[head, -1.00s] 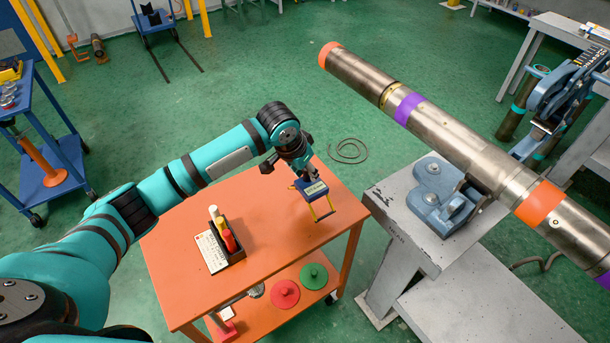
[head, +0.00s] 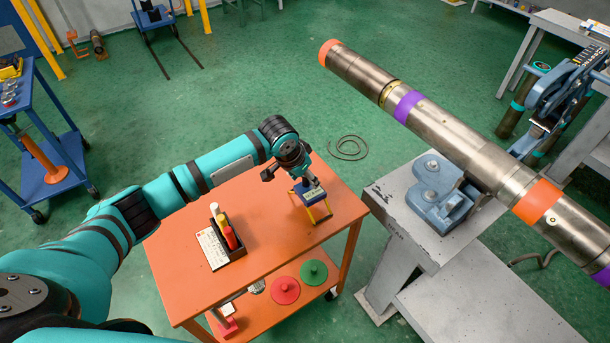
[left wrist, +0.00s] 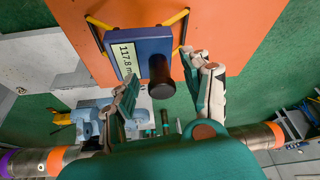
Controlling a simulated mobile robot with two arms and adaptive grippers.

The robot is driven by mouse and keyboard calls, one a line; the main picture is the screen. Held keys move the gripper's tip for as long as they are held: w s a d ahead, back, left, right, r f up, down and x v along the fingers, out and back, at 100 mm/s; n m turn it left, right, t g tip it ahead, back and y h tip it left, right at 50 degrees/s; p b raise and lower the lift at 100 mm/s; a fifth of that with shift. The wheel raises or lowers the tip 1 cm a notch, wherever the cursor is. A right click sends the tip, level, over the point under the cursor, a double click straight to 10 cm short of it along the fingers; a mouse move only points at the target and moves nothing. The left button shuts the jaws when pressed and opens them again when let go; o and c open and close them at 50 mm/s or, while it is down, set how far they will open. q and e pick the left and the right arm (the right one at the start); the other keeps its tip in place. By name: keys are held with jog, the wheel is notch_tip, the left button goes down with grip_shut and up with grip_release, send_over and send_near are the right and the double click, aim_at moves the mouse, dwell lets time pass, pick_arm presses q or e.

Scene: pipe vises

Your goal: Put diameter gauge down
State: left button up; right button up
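The diameter gauge (head: 309,194), a blue box with a display and yellow legs, is on the orange cart top (head: 275,240) near its far right corner. In the left wrist view the gauge (left wrist: 146,45) shows a reading starting 117.8 and a black round handle facing me. My left gripper (head: 304,178) is right above it. In the left wrist view the gripper (left wrist: 161,72) has its fingers spread on either side of the handle, with visible gaps. Whether all the legs touch the cart top is hard to tell. My right gripper is not in view.
A dark tray with colored markers (head: 229,239) and a white label card sit on the cart's left. Red (head: 286,290) and green discs lie on the shelf below. A long steel pipe (head: 455,140) in a blue vise (head: 440,205) stands to the right. The cart top's front is clear.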

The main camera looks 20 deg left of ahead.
pick_arm(q)
jog(key=shift+r, duration=0.1)
jog(key=shift+r, duration=0.3)
jog(key=v, duration=1.1)
jog(key=shift+s+r+b, duration=0.2)
jog(key=shift+s+b, duration=0.05)
jog(key=shift+b, duration=0.15)
jog(key=shift+s+f, duration=0.1)
